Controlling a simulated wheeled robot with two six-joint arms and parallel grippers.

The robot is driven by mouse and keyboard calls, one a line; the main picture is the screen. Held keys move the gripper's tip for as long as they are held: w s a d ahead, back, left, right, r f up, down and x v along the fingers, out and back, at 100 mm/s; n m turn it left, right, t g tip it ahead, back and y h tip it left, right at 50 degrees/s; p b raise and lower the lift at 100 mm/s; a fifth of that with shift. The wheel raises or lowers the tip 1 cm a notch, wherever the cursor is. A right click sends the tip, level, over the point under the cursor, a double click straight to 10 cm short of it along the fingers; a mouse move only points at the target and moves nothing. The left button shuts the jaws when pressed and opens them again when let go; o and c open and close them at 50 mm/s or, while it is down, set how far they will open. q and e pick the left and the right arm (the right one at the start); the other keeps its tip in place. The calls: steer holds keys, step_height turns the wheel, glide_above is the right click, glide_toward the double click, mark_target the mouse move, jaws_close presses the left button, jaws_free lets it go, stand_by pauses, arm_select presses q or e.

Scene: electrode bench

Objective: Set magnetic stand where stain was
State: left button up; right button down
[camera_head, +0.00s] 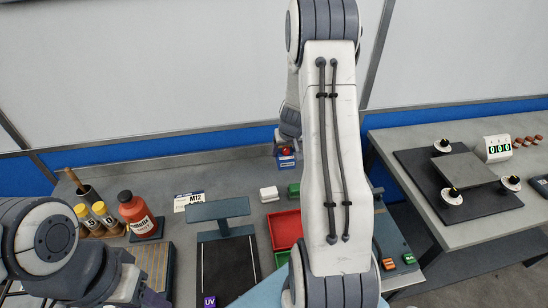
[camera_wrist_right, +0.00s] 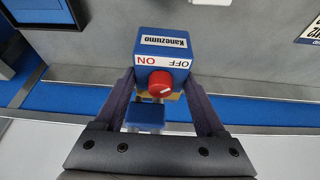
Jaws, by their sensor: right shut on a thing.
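The magnetic stand (camera_head: 286,161) is a blue block with a red knob and ON/OFF marks, at the back of the bench in the head view. In the right wrist view the stand (camera_wrist_right: 163,50) sits between the two fingers of my right gripper (camera_wrist_right: 165,95), which is shut on it. In the head view the right gripper (camera_head: 288,143) is small and partly behind my own arm. I cannot tell whether the stand touches the bench. My left arm is at the lower left; only part of its gripper (camera_head: 152,298) shows at the bottom edge. No stain is visible.
A red tray (camera_head: 285,230), green and white blocks, and a dark stand with a lamp-like top (camera_head: 219,208) fill the bench middle. An orange-red bottle (camera_head: 133,210) and yellow-capped vials stand left. A side table (camera_head: 460,225) holds a black plate and a display.

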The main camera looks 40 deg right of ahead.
steer(key=shift+w+a+f+p, duration=0.3)
steer(key=shift+w+a+f, duration=0.9)
steer(key=shift+f, duration=0.4)
steer(key=shift+w+a+f+p, duration=0.35)
steer(key=shift+w+a+f, duration=0.8)
steer(key=shift+f, duration=0.45)
steer(key=shift+w+a+f+p, duration=0.3)
steer(key=shift+w+a+f, duration=0.65)
steer(key=shift+w+f, duration=0.55)
steer(key=shift+s+f, duration=0.15)
steer(key=shift+f, duration=0.2)
jaws_free()
steer(key=shift+s, duration=0.15)
